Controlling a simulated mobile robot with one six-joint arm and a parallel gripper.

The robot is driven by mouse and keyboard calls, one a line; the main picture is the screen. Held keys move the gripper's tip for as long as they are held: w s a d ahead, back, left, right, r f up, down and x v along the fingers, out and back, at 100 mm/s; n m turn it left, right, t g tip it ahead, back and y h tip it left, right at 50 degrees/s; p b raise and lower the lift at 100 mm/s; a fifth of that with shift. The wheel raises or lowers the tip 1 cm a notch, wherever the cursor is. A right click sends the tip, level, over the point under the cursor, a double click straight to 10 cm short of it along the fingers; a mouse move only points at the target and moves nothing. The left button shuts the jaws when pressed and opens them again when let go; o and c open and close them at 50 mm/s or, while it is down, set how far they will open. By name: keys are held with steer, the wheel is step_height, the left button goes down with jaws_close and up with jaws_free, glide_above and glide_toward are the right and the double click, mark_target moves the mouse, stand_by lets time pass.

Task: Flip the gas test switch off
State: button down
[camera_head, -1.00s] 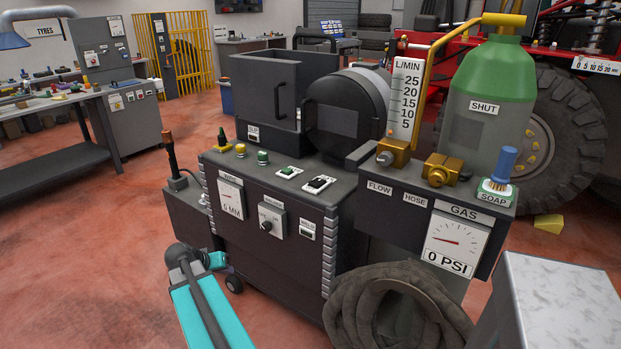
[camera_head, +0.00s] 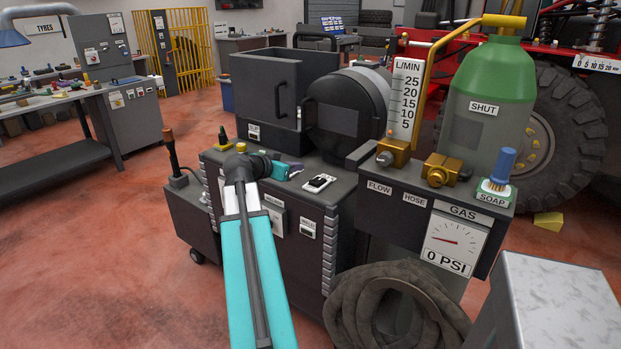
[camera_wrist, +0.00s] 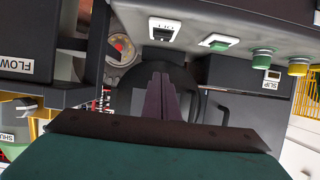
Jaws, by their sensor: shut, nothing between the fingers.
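A black rocker switch on a white plate (camera_head: 320,182) sits on the top of the dark welding machine (camera_head: 309,262). It also shows at the top of the wrist view (camera_wrist: 164,32). A green rocker switch on a white plate (camera_wrist: 220,42) is beside it; my arm and gripper hide it in the head view. The switch labels are too small to read, so I cannot tell which is the gas test switch. My gripper (camera_head: 298,169) is over the machine top, just left of the black switch. Its purple fingers (camera_wrist: 160,78) are together and hold nothing.
Green (camera_wrist: 262,55) and yellow (camera_wrist: 299,66) knobs stand along the same top. A dark open box (camera_head: 262,85) and a round drum (camera_head: 345,115) rise behind. To the right are the gas panel (camera_head: 410,222), brass valves (camera_head: 440,170) and a green-topped cylinder (camera_head: 490,90).

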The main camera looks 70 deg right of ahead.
steer(key=shift+d, duration=0.1)
steer(key=p, duration=0.3)
glide_above(311, 187)
step_height(311, 187, down, 5)
steer(key=shift+d+r, duration=0.1)
steer(key=shift+d, duration=0.05)
steer(key=shift+a+f, duration=0.15)
steer(key=shift+f, duration=0.65)
steer(key=shift+a+f, duration=0.15)
steer(key=shift+f, duration=0.65)
steer(key=shift+f, duration=0.1)
